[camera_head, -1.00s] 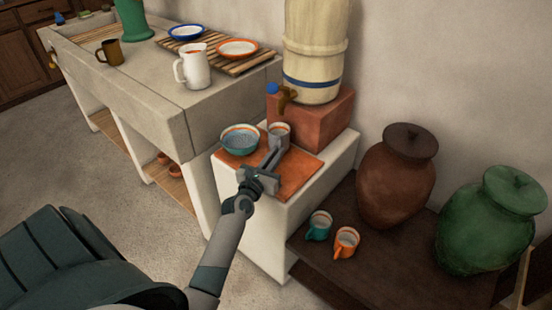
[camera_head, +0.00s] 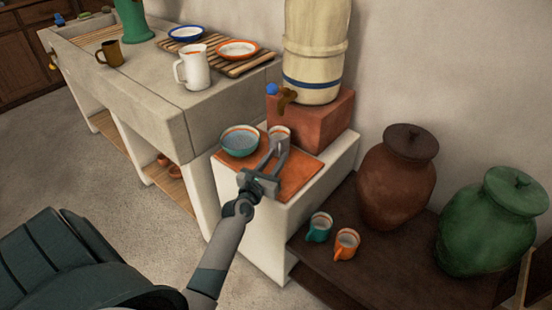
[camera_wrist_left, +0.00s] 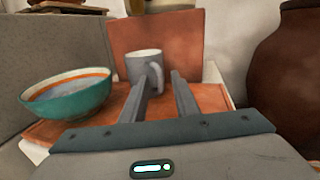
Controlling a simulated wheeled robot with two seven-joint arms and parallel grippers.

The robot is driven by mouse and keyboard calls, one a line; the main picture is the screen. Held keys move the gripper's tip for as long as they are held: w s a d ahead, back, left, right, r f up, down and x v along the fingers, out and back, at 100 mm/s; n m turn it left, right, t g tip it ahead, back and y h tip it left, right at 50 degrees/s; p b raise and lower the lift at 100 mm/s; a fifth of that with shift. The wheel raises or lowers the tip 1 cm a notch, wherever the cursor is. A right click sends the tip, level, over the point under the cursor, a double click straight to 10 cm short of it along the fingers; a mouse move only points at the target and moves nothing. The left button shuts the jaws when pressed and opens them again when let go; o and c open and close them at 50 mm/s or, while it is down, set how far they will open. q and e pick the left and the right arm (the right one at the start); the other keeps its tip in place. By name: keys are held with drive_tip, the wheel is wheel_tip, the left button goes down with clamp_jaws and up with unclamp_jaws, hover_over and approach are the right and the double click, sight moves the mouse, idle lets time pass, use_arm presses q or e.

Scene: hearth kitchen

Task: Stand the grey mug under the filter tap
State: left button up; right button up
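The grey mug (camera_head: 279,136) stands upright on the orange tile (camera_head: 299,177), against or close to the red block's front. In the head view it is below the brown tap (camera_head: 287,98) of the cream filter (camera_head: 316,57); exact alignment cannot be told. My left gripper (camera_head: 274,150) is open at the mug's near side. In the left wrist view, the mug (camera_wrist_left: 143,63) is at the tips of the spread fingers (camera_wrist_left: 164,76), its handle (camera_wrist_left: 159,76) showing between them. Whether a finger touches it is unclear. My right gripper is out of view.
A teal bowl (camera_head: 239,141) sits just left of the mug. The red block (camera_head: 318,121) carries the filter. A teal mug (camera_head: 319,227) and an orange mug (camera_head: 345,243) stand on the low dark shelf, with brown (camera_head: 397,183) and green (camera_head: 490,225) jars behind.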

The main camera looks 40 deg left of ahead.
use_arm(q)
drive_tip(key=shift+r, duration=0.1)
drive_tip(key=s+d, duration=0.2)
drive_tip(key=s, duration=0.9)
drive_tip(key=shift+s, duration=0.4)
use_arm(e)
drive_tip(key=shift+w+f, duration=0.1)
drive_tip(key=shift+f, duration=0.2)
